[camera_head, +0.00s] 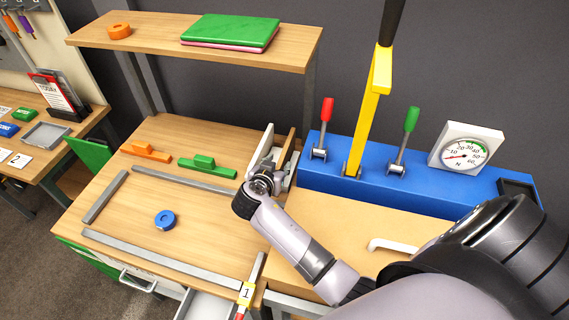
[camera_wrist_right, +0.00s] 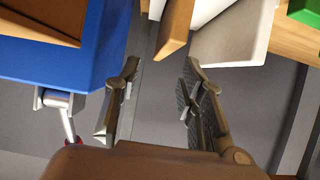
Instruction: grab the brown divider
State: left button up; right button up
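The brown divider (camera_head: 286,147) stands upright at the back right of the wooden workbench, with white dividers (camera_head: 268,139) beside it. In the right wrist view the brown divider (camera_wrist_right: 175,26) shows its end at the top middle, with a broad white divider (camera_wrist_right: 235,35) to its right. My right gripper (camera_head: 268,175) is in front of the dividers and partly hides them. In the wrist view my right gripper (camera_wrist_right: 160,75) is open and empty. The brown divider's end lies in line with the gap between the fingertips; I see no contact. My left gripper is not in view.
A blue box (camera_head: 390,185) with levers and a gauge (camera_head: 467,147) stands close to the right of the dividers. A shelf (camera_head: 200,42) is above the bench. Green (camera_head: 207,167) and orange (camera_head: 147,152) pieces, grey bars and a blue ring (camera_head: 165,220) lie left.

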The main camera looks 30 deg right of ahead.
aim_at(283, 157)
jog(key=b+x, duration=0.1)
jog(key=x, duration=0.3)
jog(key=shift+w+f, duration=0.15)
jog(key=shift+f, duration=0.1)
jog(key=shift+b+x, duration=0.5)
jog(key=shift+x, duration=0.5)
jog(key=shift+w+d, duration=0.25)
jog(key=shift+w, duration=0.05)
jog(key=b+x, duration=0.2)
jog(key=x, duration=0.1)
jog(key=shift+w+d+f, duration=0.2)
jog(key=shift+w, duration=0.1)
jog(key=shift+w+d+f, duration=0.1)
jog(key=shift+w+d, duration=0.1)
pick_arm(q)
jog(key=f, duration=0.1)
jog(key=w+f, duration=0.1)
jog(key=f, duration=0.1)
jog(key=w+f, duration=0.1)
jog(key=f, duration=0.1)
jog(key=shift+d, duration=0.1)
pick_arm(e)
jog(key=shift+s, duration=0.1)
jog(key=shift+c, duration=0.2)
